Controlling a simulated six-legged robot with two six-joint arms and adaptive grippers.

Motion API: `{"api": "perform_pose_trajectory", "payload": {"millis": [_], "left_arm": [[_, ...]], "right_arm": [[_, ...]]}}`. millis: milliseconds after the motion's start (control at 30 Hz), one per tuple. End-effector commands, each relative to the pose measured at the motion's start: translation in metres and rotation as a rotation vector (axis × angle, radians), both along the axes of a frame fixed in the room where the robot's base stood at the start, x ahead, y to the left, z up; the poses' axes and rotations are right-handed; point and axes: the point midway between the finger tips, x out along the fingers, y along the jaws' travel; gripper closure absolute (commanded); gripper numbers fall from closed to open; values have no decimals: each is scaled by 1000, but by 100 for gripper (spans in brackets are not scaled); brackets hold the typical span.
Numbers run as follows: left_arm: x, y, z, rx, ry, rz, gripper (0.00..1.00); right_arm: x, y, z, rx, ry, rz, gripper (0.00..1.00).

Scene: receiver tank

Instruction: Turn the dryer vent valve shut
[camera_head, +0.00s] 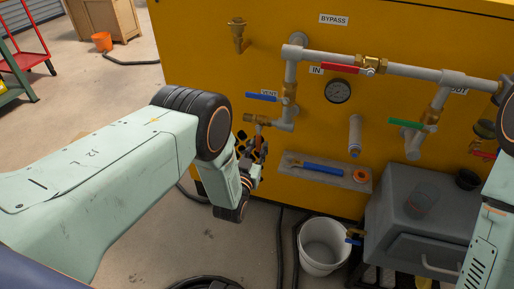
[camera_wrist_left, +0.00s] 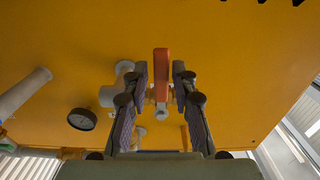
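In the head view a blue lever (camera_head: 262,97) lies level across a label that seems to read VENT. Below it, a small brass valve (camera_head: 262,120) on a side outlet has an orange-red handle, partly hidden by my left gripper (camera_head: 254,146). I cannot tell for sure which is the dryer vent valve. In the left wrist view the orange-red handle (camera_wrist_left: 161,62) stands between the fingers of my left gripper (camera_wrist_left: 161,75). A narrow gap shows on each side, so the gripper is open around the handle. My right gripper is out of view.
A red lever (camera_head: 340,68), a green lever (camera_head: 406,122) and a pressure gauge (camera_head: 338,91) are on the yellow panel (camera_head: 200,60). A shelf (camera_head: 345,181) holds a blue-handled tool (camera_head: 317,169). A white bucket (camera_head: 322,246) and a grey box (camera_head: 425,215) stand below.

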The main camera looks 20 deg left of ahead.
Motion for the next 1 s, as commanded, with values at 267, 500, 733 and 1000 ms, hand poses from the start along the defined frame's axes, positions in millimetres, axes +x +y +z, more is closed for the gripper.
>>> {"api": "perform_pose_trajectory", "payload": {"millis": [267, 500, 733, 1000], "left_arm": [[1, 0, 2, 2, -5, 1, 61], [-5, 1, 2, 2, -4, 1, 61], [-40, 2, 1, 2, 0, 0, 61], [-92, 3, 1, 3, 0, 0, 61]], "right_arm": [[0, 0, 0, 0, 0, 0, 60], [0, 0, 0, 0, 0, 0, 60], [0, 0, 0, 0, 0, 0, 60], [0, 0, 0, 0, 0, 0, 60]]}}
